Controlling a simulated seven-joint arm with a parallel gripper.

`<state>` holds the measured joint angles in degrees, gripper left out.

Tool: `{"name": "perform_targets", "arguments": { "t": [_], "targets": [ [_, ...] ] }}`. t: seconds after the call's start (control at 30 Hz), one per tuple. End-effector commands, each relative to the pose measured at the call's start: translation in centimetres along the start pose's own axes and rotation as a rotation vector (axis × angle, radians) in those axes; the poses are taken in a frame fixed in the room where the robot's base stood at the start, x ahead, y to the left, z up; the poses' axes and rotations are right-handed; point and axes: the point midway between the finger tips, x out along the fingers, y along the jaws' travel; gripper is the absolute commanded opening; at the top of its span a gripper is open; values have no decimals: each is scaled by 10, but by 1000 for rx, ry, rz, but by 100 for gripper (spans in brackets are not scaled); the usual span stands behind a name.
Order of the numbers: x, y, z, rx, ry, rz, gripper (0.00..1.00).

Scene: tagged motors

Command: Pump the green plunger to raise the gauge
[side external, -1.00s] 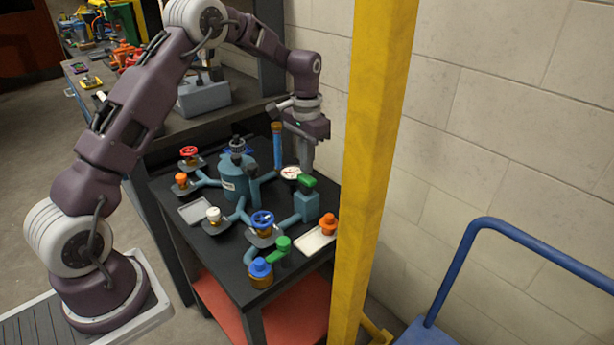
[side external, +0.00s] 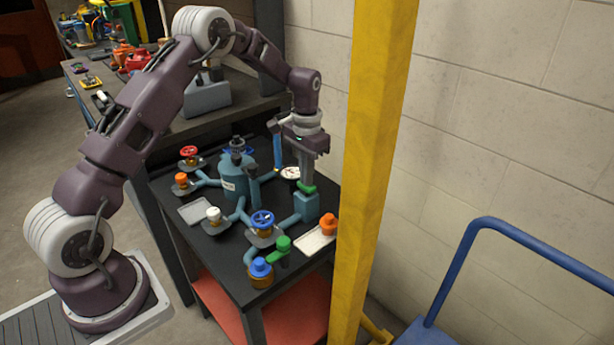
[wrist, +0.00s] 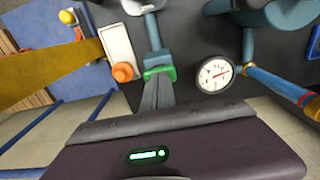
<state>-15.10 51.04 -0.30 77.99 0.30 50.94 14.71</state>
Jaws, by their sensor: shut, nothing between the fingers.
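The green plunger (side external: 307,188) sits on top of a teal pump block (side external: 306,206) at the right of the table. It also shows in the wrist view (wrist: 164,72). My gripper (side external: 306,181) is shut and empty, pointing down with its fingertips at the plunger's top; they appear to touch it. In the wrist view the closed fingers (wrist: 157,84) overlap the green cap and hide part of it. The round white gauge (wrist: 215,73) with a red needle lies beside the plunger; in the side view the gauge (side external: 290,173) is partly hidden behind my gripper.
A second green knob (side external: 283,244) and a blue-capped part (side external: 261,268) stand at the near edge. An orange knob (side external: 328,224) is on a pale tray right of the pump. A blue-wheeled valve (side external: 263,221) is to the left. A yellow post (side external: 370,170) rises close by.

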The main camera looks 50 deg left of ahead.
Motion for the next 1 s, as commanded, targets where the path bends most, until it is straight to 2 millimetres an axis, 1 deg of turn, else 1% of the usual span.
{"name": "perform_targets", "arguments": {
  "t": [0.17, 0.27, 0.6, 1.0],
  "targets": [
    [-1, 0, 0, 0, -1, 0, 0],
    [-5, 0, 0, 0, 0, 0, 0],
    [-35, 0, 0, 0, 1, 0, 0],
    [-37, 0, 0, 0, -1, 0, 0]
  ]
}}
